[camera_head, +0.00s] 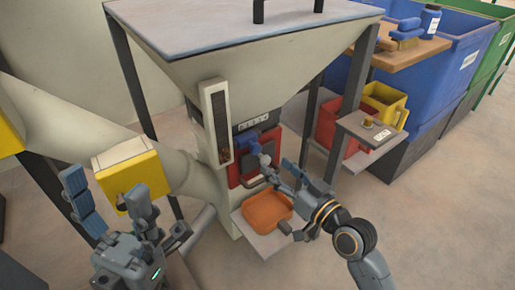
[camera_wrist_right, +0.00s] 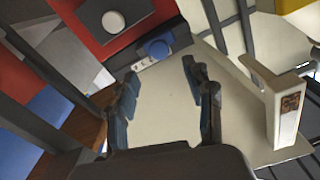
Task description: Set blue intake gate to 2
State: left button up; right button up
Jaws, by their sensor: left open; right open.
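The blue intake gate (camera_head: 249,141) is a blue handle on the front of the cream hopper, just below a small plate with number marks (camera_head: 253,121). Its exact setting is too small to read. In the right wrist view the blue handle (camera_wrist_right: 158,48) shows beyond my fingertips. My right gripper (camera_head: 281,172) is open and empty, in front of the red panel, below and right of the handle; its spread fingers also show in the wrist view (camera_wrist_right: 160,76). My left gripper (camera_head: 106,183) is open and empty at the left, far from the handle.
A red panel (camera_head: 236,172) with a pale round knob (camera_head: 265,160) lies below the handle. A sight gauge (camera_head: 218,120) stands left of it. An orange tray (camera_head: 267,209) sits below. A yellow box (camera_head: 128,168) is near my left gripper. Red and yellow bins stand right.

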aim_at(258, 150)
jog(key=b+x, duration=0.2)
jog(key=x, duration=0.7)
jog(key=shift+f, duration=0.1)
jog(key=shift+w+a, duration=0.15)
jog(key=shift+w, duration=0.15)
jog(key=shift+c, duration=0.4)
grip_shut()
